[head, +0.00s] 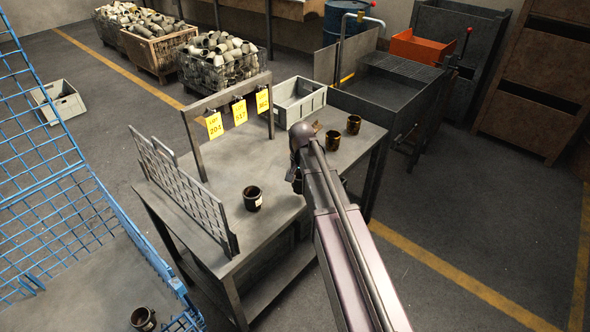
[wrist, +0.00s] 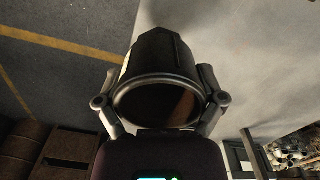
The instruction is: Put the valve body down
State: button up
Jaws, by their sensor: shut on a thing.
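My gripper (wrist: 160,78) is shut on a dark, round valve body (wrist: 162,55), with one finger on each side of it. Its open, rimmed end faces the wrist camera. In the head view my arm reaches over the grey work table (head: 225,165) and mostly hides the gripper. A dark shape shows just left of the arm; I cannot tell whether it is the held part. Whether the valve body touches the table is not clear. Similar dark parts stand on the table: one at the front (head: 252,200), two at the back right (head: 332,140) (head: 353,124).
A rack with yellow lot tags (head: 240,113), an upright grid panel (head: 185,195) and a grey bin (head: 299,101) stand on the table. A dark tank (head: 385,95) stands behind.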

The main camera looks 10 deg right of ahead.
jog(key=shift+s+d+r, duration=0.1)
jog(key=shift+s+d, duration=0.1)
jog(key=shift+s, duration=0.85)
jog(key=shift+s+d+r, duration=0.1)
jog(key=shift+s+d, duration=0.1)
jog(key=shift+s, duration=0.8)
jog(key=shift+s, duration=0.2)
